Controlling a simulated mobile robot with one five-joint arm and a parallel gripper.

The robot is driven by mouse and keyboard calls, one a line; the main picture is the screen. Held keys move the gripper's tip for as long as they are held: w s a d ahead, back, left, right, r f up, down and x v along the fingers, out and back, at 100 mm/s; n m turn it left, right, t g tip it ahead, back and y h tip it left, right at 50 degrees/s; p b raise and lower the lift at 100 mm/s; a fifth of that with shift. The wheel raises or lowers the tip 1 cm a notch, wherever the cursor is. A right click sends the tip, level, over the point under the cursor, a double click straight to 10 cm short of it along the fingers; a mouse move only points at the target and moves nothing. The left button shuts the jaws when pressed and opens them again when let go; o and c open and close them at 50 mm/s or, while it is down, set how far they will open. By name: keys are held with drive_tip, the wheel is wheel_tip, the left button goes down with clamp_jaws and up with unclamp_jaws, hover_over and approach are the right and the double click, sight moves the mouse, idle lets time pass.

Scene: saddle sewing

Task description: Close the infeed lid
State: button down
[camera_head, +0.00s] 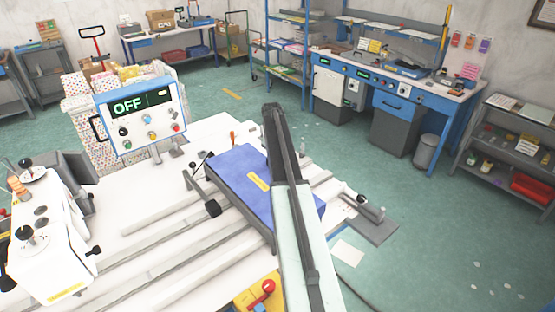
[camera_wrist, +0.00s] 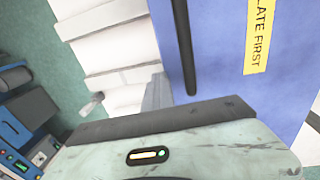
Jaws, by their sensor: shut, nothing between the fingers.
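A wide blue panel (camera_head: 238,170) with a yellow label lies on the white machine bed, left of and partly behind my arm. It is the only lid-like part I can make out, and I cannot tell for sure that it is the infeed lid or how far open it stands. In the wrist view the blue panel (camera_wrist: 220,70) fills the right side, its label partly reading "LATE FIRST". My gripper (camera_head: 272,112) is shut and empty at the far end of the dark arm, which crosses over the panel. Whether it touches the panel cannot be told.
A control box (camera_head: 142,115) reading OFF stands behind left. A black-knobbed lever (camera_head: 212,208) sits at the panel's left edge. A white sewing head (camera_head: 45,240) stands at far left. A red knob on a yellow base (camera_head: 262,290) is in front. Open green floor lies right.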

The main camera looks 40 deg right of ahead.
drive_tip(key=shift+w+a+f, duration=0.1)
drive_tip(key=shift+a, duration=0.5)
drive_tip(key=shift+w+r+p, duration=0.2)
drive_tip(key=shift+r+p, duration=0.35)
drive_tip(key=shift+p, duration=0.2)
wheel_tip(320, 180, up, 13)
drive_tip(key=d+p, duration=0.1)
drive_tip(key=p, duration=1.2)
drive_tip(key=shift+s, duration=0.25)
drive_tip(key=shift+d, duration=0.1)
